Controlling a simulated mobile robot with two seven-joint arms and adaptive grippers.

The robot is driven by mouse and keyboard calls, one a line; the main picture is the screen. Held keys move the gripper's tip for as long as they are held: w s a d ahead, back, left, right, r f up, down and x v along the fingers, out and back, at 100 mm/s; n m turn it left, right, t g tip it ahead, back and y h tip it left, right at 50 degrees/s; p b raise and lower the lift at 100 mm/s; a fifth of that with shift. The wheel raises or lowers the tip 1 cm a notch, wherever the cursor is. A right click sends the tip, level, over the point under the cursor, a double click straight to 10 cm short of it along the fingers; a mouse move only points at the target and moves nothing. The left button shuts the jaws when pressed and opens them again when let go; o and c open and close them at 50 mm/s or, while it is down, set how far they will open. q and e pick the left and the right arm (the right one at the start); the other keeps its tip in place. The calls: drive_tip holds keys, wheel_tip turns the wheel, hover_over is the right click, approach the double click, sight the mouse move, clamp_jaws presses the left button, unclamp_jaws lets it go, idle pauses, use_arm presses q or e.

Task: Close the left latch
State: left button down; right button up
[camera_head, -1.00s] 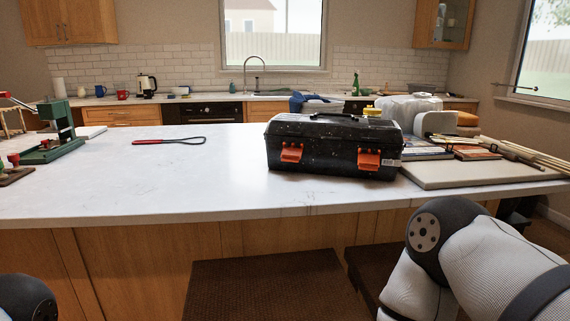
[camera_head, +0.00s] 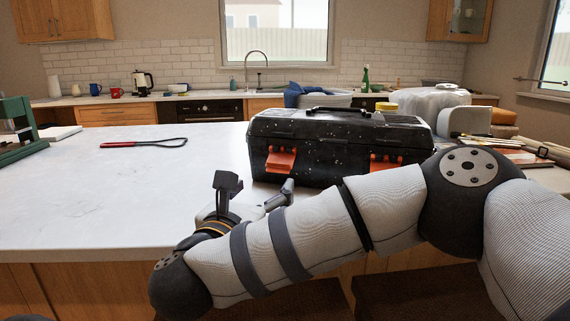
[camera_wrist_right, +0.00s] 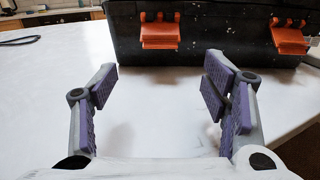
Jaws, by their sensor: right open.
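The black speckled toolbox (camera_head: 330,133) stands on the white counter with its lid down and its handle on top. Its left latch (camera_head: 281,160) is orange and appears to stick out from the front face; it also shows in the right wrist view (camera_wrist_right: 160,36). The orange right latch (camera_head: 385,163) is partly behind my right arm in the head view, and shows in the wrist view (camera_wrist_right: 289,37). My right gripper (camera_head: 258,188) is open and empty, in front of the left latch and apart from it. In the wrist view its spread fingers (camera_wrist_right: 160,90) flank the space below that latch. My left gripper is out of view.
A green press (camera_head: 15,130) stands at the far left. A white container (camera_head: 425,101) and flat items crowd the right.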

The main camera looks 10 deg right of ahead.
sight(278, 169)
drive_tip(key=x, duration=1)
drive_tip(key=shift+w+r, duration=0.2)
drive_tip(key=shift+w, duration=0.05)
drive_tip(key=c, duration=1.2)
